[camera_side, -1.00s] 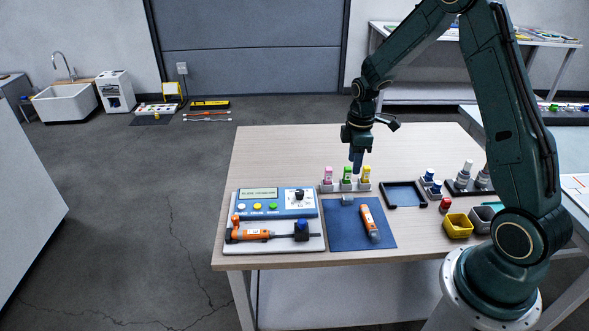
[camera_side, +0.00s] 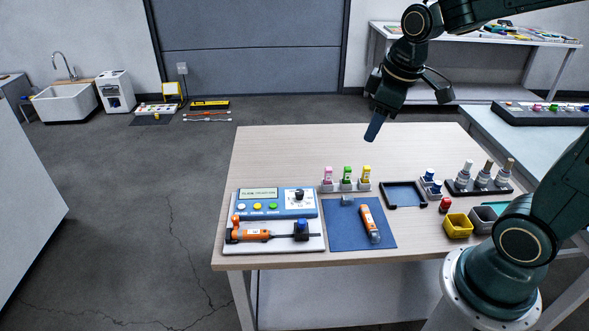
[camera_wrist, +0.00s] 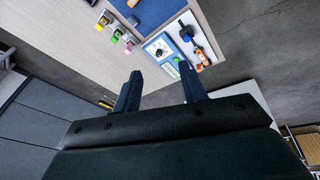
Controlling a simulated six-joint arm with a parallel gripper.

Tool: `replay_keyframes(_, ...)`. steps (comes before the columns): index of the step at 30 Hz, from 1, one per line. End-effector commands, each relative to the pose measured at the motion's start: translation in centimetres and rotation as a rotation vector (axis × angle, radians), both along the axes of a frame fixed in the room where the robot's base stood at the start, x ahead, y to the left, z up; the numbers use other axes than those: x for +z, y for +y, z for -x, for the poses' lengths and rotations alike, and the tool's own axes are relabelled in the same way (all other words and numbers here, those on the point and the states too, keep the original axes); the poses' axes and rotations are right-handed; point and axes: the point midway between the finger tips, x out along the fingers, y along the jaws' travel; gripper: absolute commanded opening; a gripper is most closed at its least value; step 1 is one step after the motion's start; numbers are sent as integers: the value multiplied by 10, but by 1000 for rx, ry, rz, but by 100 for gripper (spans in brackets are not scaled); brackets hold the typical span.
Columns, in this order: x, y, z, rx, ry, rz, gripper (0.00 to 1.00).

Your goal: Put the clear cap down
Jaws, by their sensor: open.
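My gripper (camera_side: 375,128) is raised well above the back of the table, with nothing seen between its fingers. In the wrist view my gripper (camera_wrist: 159,72) has its two fingers apart. An orange sensor (camera_side: 368,219) lies on the blue mat (camera_side: 340,233). Its front end carries a clear-looking tip (camera_side: 374,237), perhaps the clear cap. A small grey block-like piece (camera_side: 347,200) sits at the mat's back edge. I cannot tell for sure which of these is the clear cap. Both are far from my fingers.
Pink, green and yellow bottles (camera_side: 347,175) stand in holders behind the mat. A blue-faced meter (camera_side: 275,204) and a cradle with another orange probe (camera_side: 250,235) are at left. A dark tray (camera_side: 404,185), yellow bin (camera_side: 458,226) and bottle rack (camera_side: 482,187) are at right. The table's back is clear.

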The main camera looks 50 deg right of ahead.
Motion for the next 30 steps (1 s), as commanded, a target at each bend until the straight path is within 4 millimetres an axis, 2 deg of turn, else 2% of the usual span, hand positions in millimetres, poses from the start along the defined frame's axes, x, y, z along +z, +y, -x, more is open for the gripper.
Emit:
replay_keyframes(3, 15, 13, 22, -49, -45, -18, 42)
replay_keyframes(9, 31, 30, 58, -134, -109, -60, 42)
replay_keyframes(18, 40, 48, 107, -250, -192, -137, 42)
replay_keyframes(24, 39, 52, 123, -289, -215, -167, 42)
replay_keyframes(30, 39, 52, 125, -298, -218, -173, 42)
